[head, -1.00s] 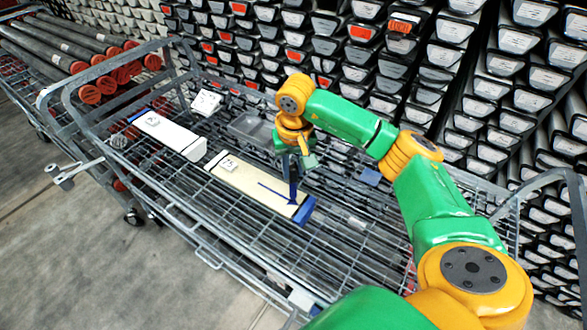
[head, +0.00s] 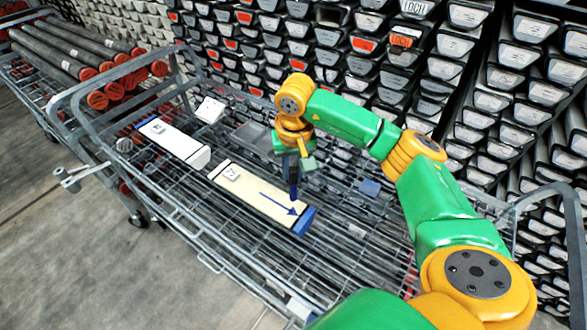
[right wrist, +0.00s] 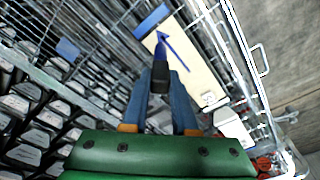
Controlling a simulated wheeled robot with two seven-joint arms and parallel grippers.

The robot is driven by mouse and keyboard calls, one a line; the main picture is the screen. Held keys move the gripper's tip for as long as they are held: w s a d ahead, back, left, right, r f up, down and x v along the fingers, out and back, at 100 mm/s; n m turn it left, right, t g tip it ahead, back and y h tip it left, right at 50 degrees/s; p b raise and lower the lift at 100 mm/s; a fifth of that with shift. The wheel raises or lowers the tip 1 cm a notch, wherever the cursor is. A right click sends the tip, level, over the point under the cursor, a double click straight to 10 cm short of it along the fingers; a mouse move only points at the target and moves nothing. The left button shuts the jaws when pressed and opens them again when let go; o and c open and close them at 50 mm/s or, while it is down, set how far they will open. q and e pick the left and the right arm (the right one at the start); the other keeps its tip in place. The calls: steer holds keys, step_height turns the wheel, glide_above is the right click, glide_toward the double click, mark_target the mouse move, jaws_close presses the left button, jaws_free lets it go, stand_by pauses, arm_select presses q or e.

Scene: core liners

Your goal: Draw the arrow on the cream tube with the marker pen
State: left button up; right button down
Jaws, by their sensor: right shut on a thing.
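The cream tube (head: 235,193) lies on the wire trolley, with a blue cap at its near right end and a small label at its other end. A blue arrow (head: 277,203) is on its top face, its head toward the blue cap. The tube (right wrist: 200,78) and arrow (right wrist: 172,49) also show in the right wrist view. My right gripper (head: 293,166) is shut on the marker pen (head: 294,189), which points down near the arrowhead. The pen (right wrist: 160,73) looks dark between the fingers in the wrist view, and its tip appears clear of the tube. My left gripper is out of view.
A white tube (head: 178,142) lies left of the cream one on the trolley (head: 200,230). A white card (head: 210,110), a grey tray (head: 258,137) and a small blue block (head: 369,187) are behind. Racks of core boxes fill the back. Dark tubes with red caps lie on another trolley.

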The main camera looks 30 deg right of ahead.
steer(key=shift+r+p, duration=0.65)
steer(key=shift+r, duration=0.3)
stand_by(0.6)
